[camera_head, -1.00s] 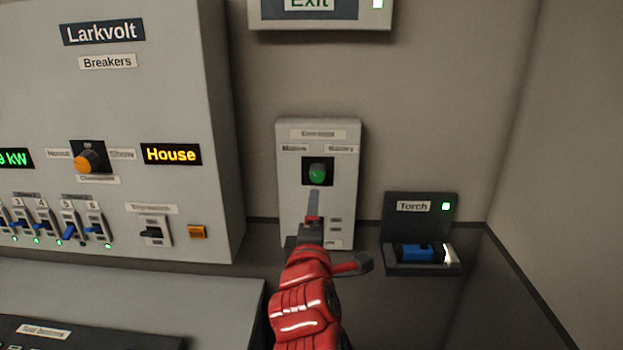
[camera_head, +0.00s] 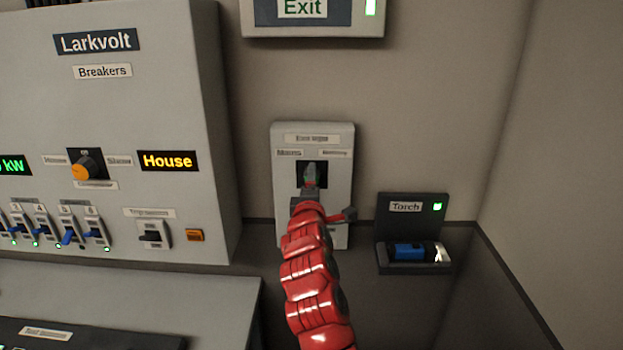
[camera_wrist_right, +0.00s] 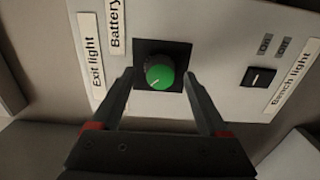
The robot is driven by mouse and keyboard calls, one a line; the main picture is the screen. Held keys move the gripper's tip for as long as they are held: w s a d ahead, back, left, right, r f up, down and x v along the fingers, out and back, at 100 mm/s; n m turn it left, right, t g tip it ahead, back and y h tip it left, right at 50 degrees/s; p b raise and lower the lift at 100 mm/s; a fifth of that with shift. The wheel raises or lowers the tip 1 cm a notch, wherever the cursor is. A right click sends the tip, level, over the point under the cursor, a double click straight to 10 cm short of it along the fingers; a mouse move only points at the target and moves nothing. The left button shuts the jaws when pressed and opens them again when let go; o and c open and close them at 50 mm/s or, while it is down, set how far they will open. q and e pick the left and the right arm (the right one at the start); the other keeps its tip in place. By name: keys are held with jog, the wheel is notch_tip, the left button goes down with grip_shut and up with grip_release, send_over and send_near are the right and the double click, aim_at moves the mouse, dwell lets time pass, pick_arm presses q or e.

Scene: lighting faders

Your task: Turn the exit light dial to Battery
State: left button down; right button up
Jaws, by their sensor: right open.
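The exit light dial is a round green knob on a black square plate (camera_wrist_right: 180,50) of a pale wall panel (camera_head: 340,210). In the right wrist view the dial (camera_wrist_right: 160,76) lies between and just beyond the fingertips of my right gripper (camera_wrist_right: 160,85). That gripper is open, with one finger on either side and no clear contact. In the head view my red right arm reaches up to the panel, and the gripper (camera_head: 309,185) largely hides the dial. The Battery label (camera_wrist_right: 117,22) and the Exit light label (camera_wrist_right: 91,62) show beside the plate. My left gripper is not in view.
A bench light switch (camera_wrist_right: 258,77) sits on the same panel. The Larkvolt breaker box (camera_head: 190,90) stands to the left, an Exit sign (camera_head: 312,12) hangs above, and a torch (camera_head: 410,251) sits in a holder at right. Space around the arm is clear.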

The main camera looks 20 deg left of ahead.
jog(key=shift+x, duration=0.75)
jog(key=shift+a, duration=0.1)
grip_shut()
jog(key=shift+f, duration=0.1)
jog(key=shift+m+b, duration=8.9)
jog(key=shift+b, duration=0.5)
